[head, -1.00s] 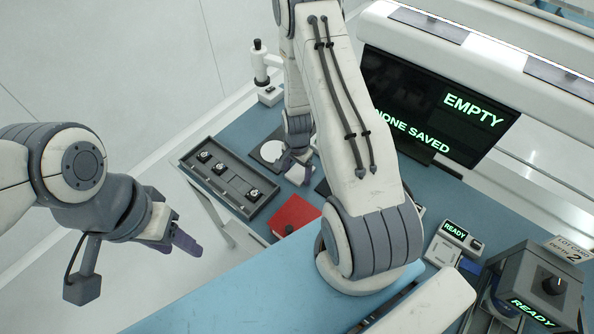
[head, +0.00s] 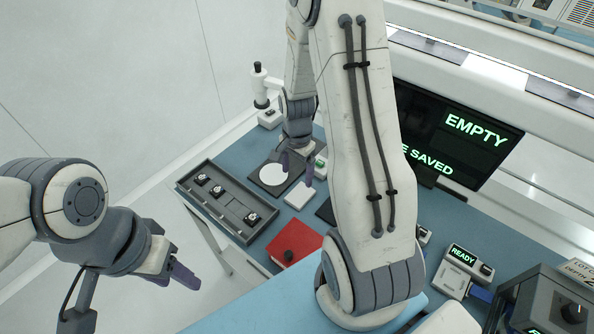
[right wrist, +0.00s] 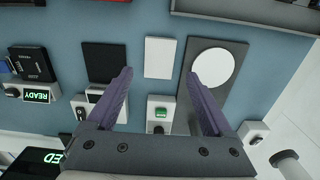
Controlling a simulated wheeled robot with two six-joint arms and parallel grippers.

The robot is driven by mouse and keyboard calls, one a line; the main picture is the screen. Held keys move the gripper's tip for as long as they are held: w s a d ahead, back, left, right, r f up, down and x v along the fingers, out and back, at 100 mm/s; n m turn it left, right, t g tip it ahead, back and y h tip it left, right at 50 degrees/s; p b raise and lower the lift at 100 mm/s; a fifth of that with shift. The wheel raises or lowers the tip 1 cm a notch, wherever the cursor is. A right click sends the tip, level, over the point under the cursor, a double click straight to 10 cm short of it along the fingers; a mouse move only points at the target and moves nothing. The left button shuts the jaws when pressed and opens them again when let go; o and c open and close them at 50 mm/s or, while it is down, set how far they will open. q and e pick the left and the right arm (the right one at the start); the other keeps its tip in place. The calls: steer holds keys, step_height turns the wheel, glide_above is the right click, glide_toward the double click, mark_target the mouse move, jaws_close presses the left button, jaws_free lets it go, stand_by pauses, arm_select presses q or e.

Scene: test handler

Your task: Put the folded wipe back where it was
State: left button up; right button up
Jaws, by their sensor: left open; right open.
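A flat white rectangle, which looks like the folded wipe (head: 299,196), lies on the blue bench mat beside the dark grey plate with the white disc. It also shows in the right wrist view (right wrist: 159,58), between and beyond my fingertips. My right gripper (head: 296,172) is open and empty above it; its purple fingers (right wrist: 159,82) stand wide apart in the right wrist view, with nothing between them. My left gripper (head: 184,273) is open and empty, off the bench to the left.
The dark plate with the white disc (right wrist: 213,67) lies right of the wipe in the wrist view, a black pad (right wrist: 103,62) left. A grey tray (head: 226,203) with small parts and a red object (head: 295,243) are nearby. A monitor (head: 465,135) reads EMPTY.

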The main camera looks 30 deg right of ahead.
steer(key=s+a+r+n, duration=0.3)
steer(key=a+r+n, duration=0.25)
steer(key=a, duration=0.25)
steer(key=s+a+r+n, duration=0.3)
steer(key=a+r+n, duration=0.25)
steer(key=a, duration=0.25)
steer(key=s+a+r+n, duration=0.2)
steer(key=s+a+n, duration=0.1)
steer(key=s+n, duration=0.2)
steer(key=s+a+r+n+y, duration=0.1)
steer(key=s+a+r+n, duration=0.2)
steer(key=s, duration=0.5)
steer(key=a+n, duration=0.1)
steer(key=n, duration=0.1)
steer(key=shift+a+r+n, duration=0.2)
steer(key=shift+r+n, duration=0.05)
steer(key=shift+n, duration=0.05)
